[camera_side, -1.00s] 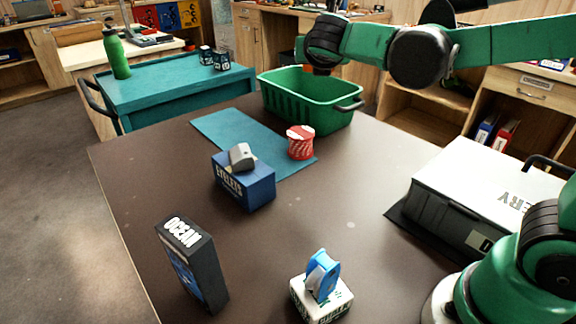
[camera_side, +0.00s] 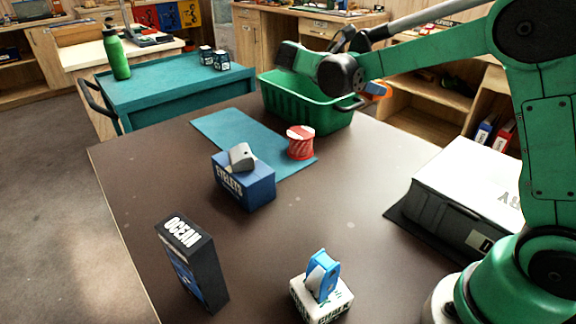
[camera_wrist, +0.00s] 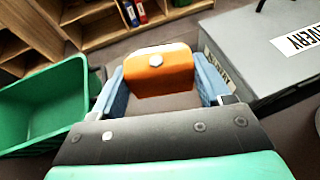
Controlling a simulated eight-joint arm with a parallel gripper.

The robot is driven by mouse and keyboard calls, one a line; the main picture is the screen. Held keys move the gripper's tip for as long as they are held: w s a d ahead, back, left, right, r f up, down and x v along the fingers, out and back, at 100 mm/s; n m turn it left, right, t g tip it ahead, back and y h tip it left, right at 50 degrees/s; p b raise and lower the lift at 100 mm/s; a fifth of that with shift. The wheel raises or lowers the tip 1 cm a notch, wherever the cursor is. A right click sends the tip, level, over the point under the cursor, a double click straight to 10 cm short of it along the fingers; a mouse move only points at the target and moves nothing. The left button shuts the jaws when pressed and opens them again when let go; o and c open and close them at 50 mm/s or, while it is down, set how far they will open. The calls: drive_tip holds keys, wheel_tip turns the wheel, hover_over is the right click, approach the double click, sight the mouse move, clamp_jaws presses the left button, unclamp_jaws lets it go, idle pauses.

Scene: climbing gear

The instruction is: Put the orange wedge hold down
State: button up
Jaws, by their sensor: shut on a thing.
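The orange wedge hold (camera_wrist: 158,75) has a pale round spot near its upper edge. My gripper (camera_wrist: 160,88) is shut on it, with one blue-grey finger on each side. In the side view the orange wedge hold (camera_side: 377,90) shows as a small patch just right of the green bin, raised off the table. My gripper (camera_side: 371,86) is there too, partly hidden by my own wrist.
The green bin (camera_side: 290,113) stands at the table's back, near a teal mat (camera_side: 222,127) and red-white spool (camera_side: 301,143). A blue box (camera_side: 245,188) bears a grey piece. A grey case (camera_side: 450,205) is at right. The table's centre-right is bare.

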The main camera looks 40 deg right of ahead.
sight(349, 175)
wheel_tip(349, 175, down, 19)
drive_tip(key=shift+f, duration=0.1)
idle(0.3)
drive_tip(key=o, duration=1.3)
drive_tip(key=shift+f, duration=0.1)
drive_tip(key=shift+c, duration=0.2)
